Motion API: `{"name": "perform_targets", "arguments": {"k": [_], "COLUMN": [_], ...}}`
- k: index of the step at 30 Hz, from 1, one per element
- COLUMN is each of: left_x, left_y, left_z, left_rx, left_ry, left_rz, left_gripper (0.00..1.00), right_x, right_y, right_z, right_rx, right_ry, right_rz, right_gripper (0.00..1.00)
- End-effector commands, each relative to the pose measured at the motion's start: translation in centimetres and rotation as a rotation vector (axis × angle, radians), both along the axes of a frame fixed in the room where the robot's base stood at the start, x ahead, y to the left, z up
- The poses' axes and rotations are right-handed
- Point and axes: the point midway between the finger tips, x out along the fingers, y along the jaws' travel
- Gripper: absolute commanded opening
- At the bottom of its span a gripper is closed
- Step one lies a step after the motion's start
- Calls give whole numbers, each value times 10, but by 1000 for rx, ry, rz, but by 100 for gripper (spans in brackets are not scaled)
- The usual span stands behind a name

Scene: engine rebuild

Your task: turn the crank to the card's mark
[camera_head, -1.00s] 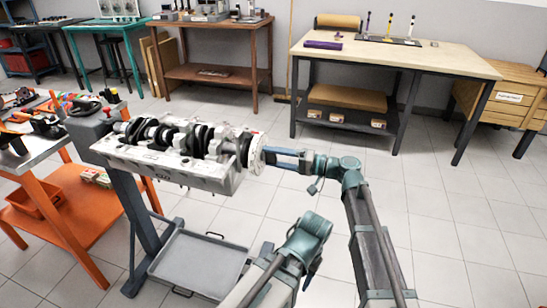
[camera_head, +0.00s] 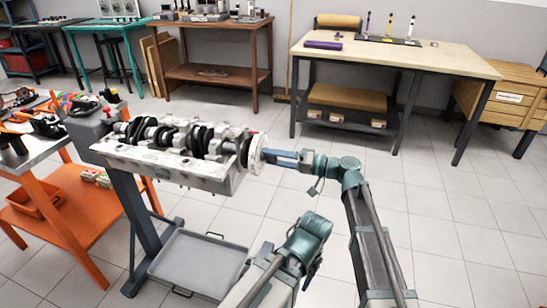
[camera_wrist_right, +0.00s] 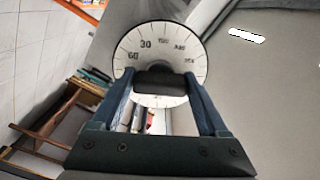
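The crankshaft (camera_head: 203,141) lies along the top of the grey engine block (camera_head: 165,165), with a white degree wheel (camera_head: 257,152) on its right end. In the right wrist view the wheel (camera_wrist_right: 160,37) faces me; 60 and 30 are legible at its upper left, and the other marks are too blurred to read surely. My right gripper (camera_head: 272,155) is at the wheel. In the wrist view its fingers (camera_wrist_right: 163,84) are on either side of a dark bar at the wheel's middle and appear closed on it. My left gripper is out of view. I cannot make out the card.
The block is on a dark stand (camera_head: 135,215) above a grey drip tray (camera_head: 198,262). An orange cart (camera_head: 75,215) stands at left. A wooden-topped bench (camera_head: 450,62) is behind at right. The floor to the right is clear.

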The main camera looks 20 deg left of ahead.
Motion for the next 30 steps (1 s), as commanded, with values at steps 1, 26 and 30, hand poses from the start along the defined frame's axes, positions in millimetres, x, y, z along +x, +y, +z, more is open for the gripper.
{"name": "perform_targets", "arguments": {"k": [1, 26, 30], "left_x": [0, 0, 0], "left_y": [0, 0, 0], "left_z": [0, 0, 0], "left_rx": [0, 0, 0], "left_ry": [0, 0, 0], "left_rz": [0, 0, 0], "left_gripper": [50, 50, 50], "right_x": [0, -3, -4], "right_y": [0, -90, -114], "right_z": [0, 0, 0], "right_rx": [0, 2, 2], "right_ry": [0, 1, 1], "right_rz": [0, -5, -3], "right_gripper": [88, 100, 100]}}
